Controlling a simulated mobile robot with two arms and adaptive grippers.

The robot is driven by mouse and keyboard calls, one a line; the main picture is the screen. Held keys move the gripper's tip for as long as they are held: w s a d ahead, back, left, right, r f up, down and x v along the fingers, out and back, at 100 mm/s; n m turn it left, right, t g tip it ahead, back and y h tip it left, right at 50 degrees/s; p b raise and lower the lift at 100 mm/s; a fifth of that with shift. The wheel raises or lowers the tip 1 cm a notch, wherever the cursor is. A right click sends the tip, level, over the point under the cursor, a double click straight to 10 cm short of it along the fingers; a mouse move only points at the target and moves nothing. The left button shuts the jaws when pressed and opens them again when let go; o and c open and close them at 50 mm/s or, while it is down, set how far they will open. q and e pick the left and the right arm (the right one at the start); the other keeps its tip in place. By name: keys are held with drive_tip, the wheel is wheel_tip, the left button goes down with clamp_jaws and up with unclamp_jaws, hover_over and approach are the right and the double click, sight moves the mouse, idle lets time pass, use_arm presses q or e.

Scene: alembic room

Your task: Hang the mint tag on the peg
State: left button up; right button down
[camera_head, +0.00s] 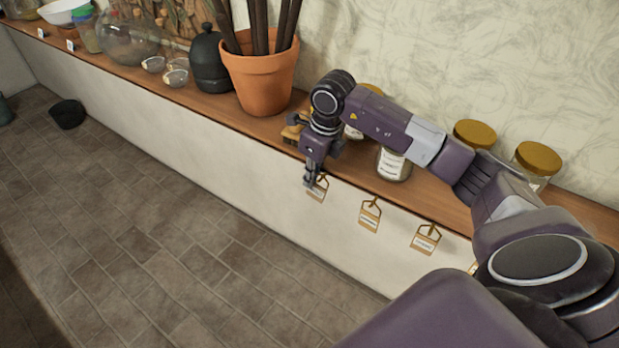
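My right gripper (311,184) points down at the front edge of the wooden shelf, with its fingertips at a small paper tag (317,194). The fingers partly cover this tag and its string. I cannot tell whether they are shut on it or only in front of it. More tags hang in a row to the right: one in the middle (370,216), one farther right (425,240), and one mostly hidden by my arm. The labels are too small to read, so I cannot tell which is the mint tag. The pegs are barely visible. My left gripper is not in view.
The wooden shelf (210,107) holds a terracotta pot (262,80) with dark sticks, a black lidded vessel (210,62), glass bowls and a large glass jar. Gold-lidded jars (394,164) stand behind my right arm.

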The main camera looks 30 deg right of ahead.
drive_tip(key=shift+d+f, duration=0.15)
drive_tip(key=shift+d, duration=0.25)
drive_tip(key=c, duration=2.1)
unclamp_jaws()
drive_tip(key=shift+s, duration=0.1)
drive_tip(key=r, duration=0.3)
drive_tip(key=s+r, duration=0.1)
drive_tip(key=r, duration=0.7)
drive_tip(key=shift+s+d+r, duration=0.1)
drive_tip(key=shift+s+r, duration=0.1)
drive_tip(key=shift+s, duration=0.2)
drive_tip(key=shift+s+r, duration=0.1)
drive_tip(key=shift+r, duration=0.25)
